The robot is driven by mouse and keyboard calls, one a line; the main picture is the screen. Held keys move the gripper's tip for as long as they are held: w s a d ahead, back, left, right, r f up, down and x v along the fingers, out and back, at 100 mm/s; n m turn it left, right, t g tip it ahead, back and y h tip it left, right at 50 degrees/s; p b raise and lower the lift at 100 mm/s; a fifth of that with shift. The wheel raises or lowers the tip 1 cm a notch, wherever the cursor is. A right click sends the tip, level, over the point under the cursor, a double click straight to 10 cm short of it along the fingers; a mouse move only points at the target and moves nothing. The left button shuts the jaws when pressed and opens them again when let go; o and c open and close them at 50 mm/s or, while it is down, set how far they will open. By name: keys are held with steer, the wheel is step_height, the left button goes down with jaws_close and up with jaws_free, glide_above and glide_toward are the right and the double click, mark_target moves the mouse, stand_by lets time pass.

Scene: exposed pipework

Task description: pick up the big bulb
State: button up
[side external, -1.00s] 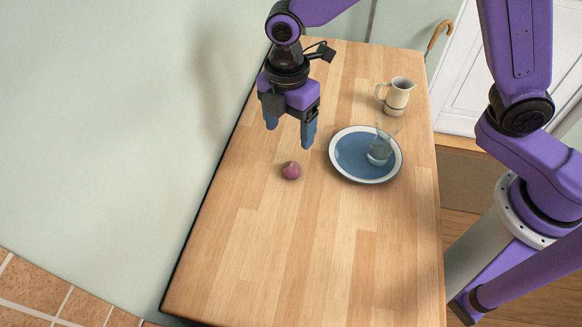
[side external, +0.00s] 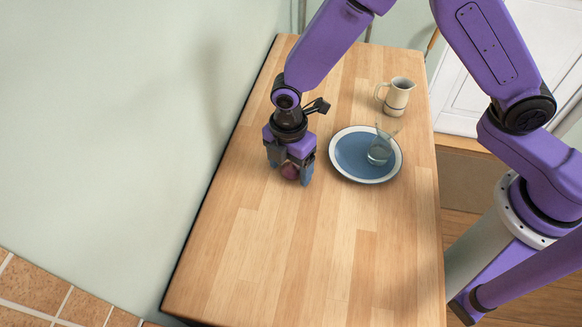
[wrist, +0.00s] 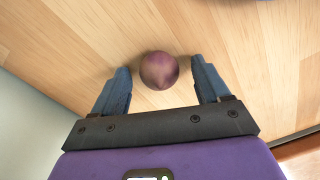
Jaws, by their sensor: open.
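The big bulb is a round purple-pink onion-like bulb (side external: 290,171) on the wooden table, partly hidden by my gripper in the side external view. In the wrist view the bulb (wrist: 159,70) lies between the two blue fingers, nearly midway, with a gap on each side. My gripper (side external: 289,179) is open and lowered over the bulb, with one finger on each side of it. In the wrist view my gripper (wrist: 164,79) holds nothing.
A blue plate with a white rim (side external: 341,167) lies to the right of my gripper, with a clear glass (side external: 380,150) standing on it. A cream jug (side external: 397,97) stands farther back. The near part of the wooden table (side external: 300,255) is clear.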

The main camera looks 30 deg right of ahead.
steer(key=c, duration=1.1)
